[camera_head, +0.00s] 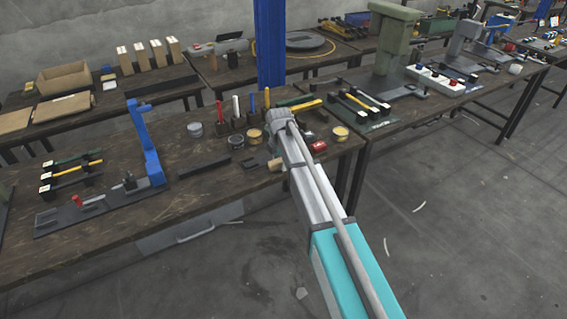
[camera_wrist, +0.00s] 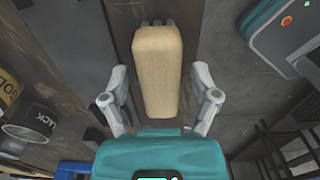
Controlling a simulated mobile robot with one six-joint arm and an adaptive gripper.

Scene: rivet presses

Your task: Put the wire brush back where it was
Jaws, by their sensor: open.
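The wire brush, a pale wooden block (camera_wrist: 158,70), lies between the spread fingers of my gripper (camera_wrist: 160,85) in the wrist view. Gaps show on both sides, so the fingers are open and not touching it. Small grey bits show at its far end; its bristles are otherwise hidden. In the head view a small tan piece (camera_head: 275,164), seemingly the brush, lies at the front edge of the dark wooden bench (camera_head: 215,190), beside my arm's end. My gripper is mostly hidden behind my arm there.
Tins stand close by on the bench, including a silver one (camera_head: 195,129); a can marked BLACK (camera_wrist: 33,122) shows in the wrist view. Upright coloured-handled tools (camera_head: 237,108) stand behind. A dark bar (camera_head: 203,168) lies left. A red item (camera_head: 318,146) lies right.

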